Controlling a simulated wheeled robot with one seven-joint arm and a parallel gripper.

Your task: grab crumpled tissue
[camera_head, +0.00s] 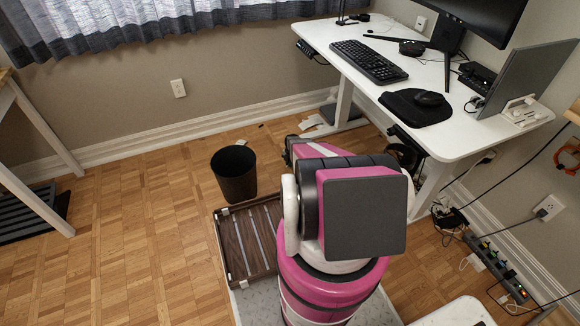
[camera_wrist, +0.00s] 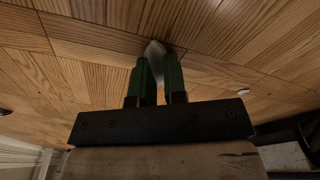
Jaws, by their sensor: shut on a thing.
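In the wrist view my gripper (camera_wrist: 159,75) has its two green fingers close together near the wooden floor. They are shut on a crumpled tissue (camera_wrist: 154,49), a pale piece that shows between and just beyond the fingertips. The fingers hide most of it. In the head view my arm covers the gripper, and the held tissue cannot be seen there.
A black waste bin (camera_head: 234,174) stands on the floor left of my arm. A slatted wooden tray (camera_head: 232,256) lies below it. The white desk (camera_head: 455,131) with keyboard and monitor is at right. Papers (camera_head: 311,122) lie near its leg.

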